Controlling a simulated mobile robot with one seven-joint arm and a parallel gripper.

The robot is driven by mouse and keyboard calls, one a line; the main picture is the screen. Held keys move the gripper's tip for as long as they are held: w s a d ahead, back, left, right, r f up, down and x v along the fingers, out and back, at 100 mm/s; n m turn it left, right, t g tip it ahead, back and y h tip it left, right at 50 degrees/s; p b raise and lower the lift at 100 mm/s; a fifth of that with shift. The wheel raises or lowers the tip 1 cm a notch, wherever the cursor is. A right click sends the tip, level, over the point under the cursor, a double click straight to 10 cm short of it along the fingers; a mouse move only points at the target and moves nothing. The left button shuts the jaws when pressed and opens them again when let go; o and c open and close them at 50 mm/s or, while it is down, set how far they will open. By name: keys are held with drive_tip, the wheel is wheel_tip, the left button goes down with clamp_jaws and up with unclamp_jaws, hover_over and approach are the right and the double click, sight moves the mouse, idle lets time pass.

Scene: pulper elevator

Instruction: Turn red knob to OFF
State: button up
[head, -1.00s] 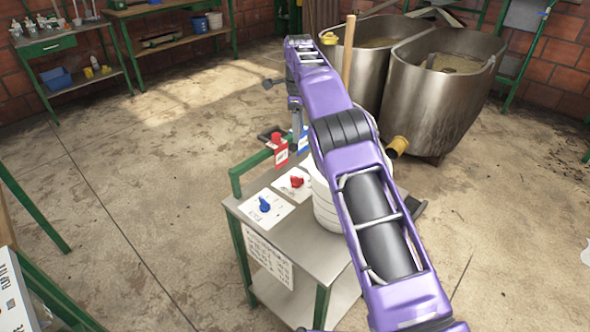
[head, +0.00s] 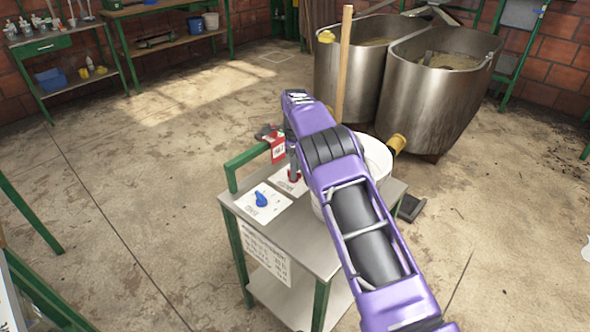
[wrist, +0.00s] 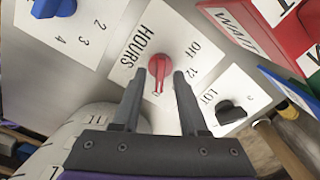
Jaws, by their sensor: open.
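The red knob (wrist: 160,66) sits on a white plate (wrist: 143,43) marked HOURS, with OFF at the plate's upper right in the wrist view. Its narrow pointer faces down in the picture, toward my palm and away from OFF. My gripper (wrist: 157,77) is open, with one fingertip on either side of the knob; gaps show on both sides, and I cannot tell contact. In the head view the knob (head: 295,176) is partly hidden behind my gripper.
A blue knob (head: 261,199) is on the neighbouring plate. A black knob (wrist: 230,112) is on a plate marked LOT. Red and blue tags (wrist: 240,35) stand close by at the right. A white bucket (head: 377,160) stands on the cart behind my arm.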

drive_tip(key=shift+f, duration=0.1)
clamp_jaws()
drive_tip(key=shift+n, duration=0.3)
drive_tip(key=n, duration=0.4)
drive_tip(key=shift+w+n, duration=0.1)
drive_tip(key=shift+n, duration=0.2)
drive_tip(key=n, duration=0.4)
drive_tip(key=shift+w+n, duration=0.1)
drive_tip(key=shift+n, duration=0.2)
drive_tip(key=n, duration=0.6)
drive_tip(key=shift+w+a, duration=0.1)
drive_tip(key=shift+a, duration=0.1)
drive_tip(key=n, duration=0.6)
drive_tip(key=shift+a+n, duration=0.1)
drive_tip(key=shift+n, duration=0.2)
